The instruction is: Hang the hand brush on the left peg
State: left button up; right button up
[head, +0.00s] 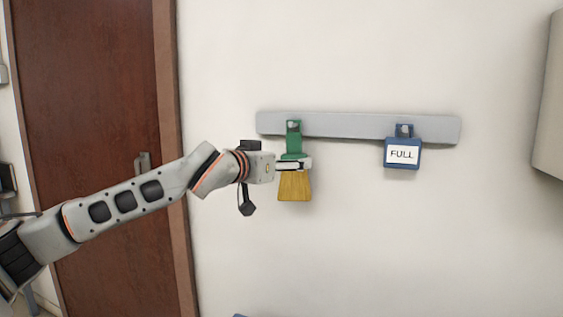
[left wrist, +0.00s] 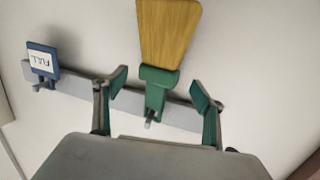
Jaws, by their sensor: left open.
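The hand brush has a green handle (head: 294,143) and yellow bristles (head: 295,186). In the head view it hangs bristles down at the left end of the grey wall rail (head: 345,125), its handle top at the left peg (head: 293,123). In the left wrist view the brush (left wrist: 168,35) appears upside down, with the peg (left wrist: 150,124) showing at the handle's end. My left gripper (head: 300,163) is at the brush's lower handle; in the wrist view its fingers (left wrist: 160,88) are spread on both sides, apart from the handle. My right gripper is not in view.
A blue tag reading FULL (head: 402,154) hangs on the right peg, and it also shows in the left wrist view (left wrist: 42,60). A brown door (head: 90,110) is at the left. A grey cabinet edge (head: 550,110) is at the far right.

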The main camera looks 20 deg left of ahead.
pick_arm(q)
jog(key=v, duration=1.2)
